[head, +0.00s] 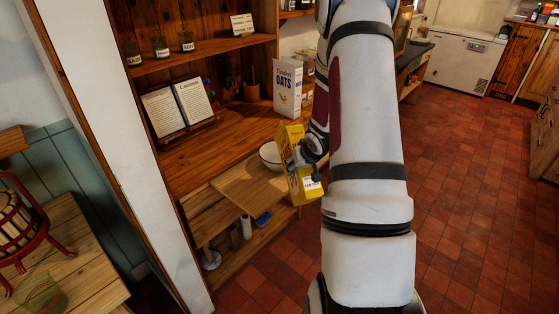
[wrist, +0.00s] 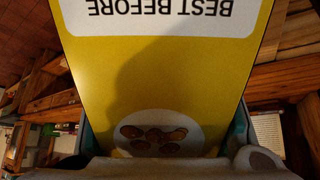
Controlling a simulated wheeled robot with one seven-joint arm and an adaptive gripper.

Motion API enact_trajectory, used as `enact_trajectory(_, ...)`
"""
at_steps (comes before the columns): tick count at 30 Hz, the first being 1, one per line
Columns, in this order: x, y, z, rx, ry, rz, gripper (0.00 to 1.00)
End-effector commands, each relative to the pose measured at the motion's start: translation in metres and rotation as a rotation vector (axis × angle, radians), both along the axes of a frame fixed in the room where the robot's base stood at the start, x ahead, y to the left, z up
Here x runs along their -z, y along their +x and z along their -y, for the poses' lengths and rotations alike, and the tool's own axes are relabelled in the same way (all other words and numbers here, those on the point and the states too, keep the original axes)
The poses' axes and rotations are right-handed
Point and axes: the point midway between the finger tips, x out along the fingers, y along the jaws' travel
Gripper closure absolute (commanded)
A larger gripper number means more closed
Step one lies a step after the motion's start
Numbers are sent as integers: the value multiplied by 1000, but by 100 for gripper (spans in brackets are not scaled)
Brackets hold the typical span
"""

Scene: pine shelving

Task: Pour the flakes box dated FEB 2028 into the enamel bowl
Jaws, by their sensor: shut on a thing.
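My gripper (head: 304,157) is shut on a yellow box (head: 291,170) at the front edge of the wooden counter. The box looks slightly tilted. In the wrist view the yellow box (wrist: 165,75) fills the middle, with an upside-down "BEST BEFORE" label and a picture of round pieces. The date is out of that view, and the small white label in the head view is too small to read. The white bowl (head: 267,153) sits on the counter just left of the box, which hides part of it. The bowl's inside cannot be seen well.
A white oats box (head: 287,88) stands on the counter behind the bowl. An open book (head: 177,107) rests on a stand to the left. Small pots (head: 161,47) stand on the upper shelf. Red tiled floor (head: 460,190) is clear to the right.

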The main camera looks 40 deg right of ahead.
Motion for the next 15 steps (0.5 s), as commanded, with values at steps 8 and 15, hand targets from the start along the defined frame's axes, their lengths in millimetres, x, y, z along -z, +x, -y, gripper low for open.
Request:
enact_trajectory(8,1,0,1,0,18,-38,77)
enact_trajectory(15,3,1,2,0,36,-76,77)
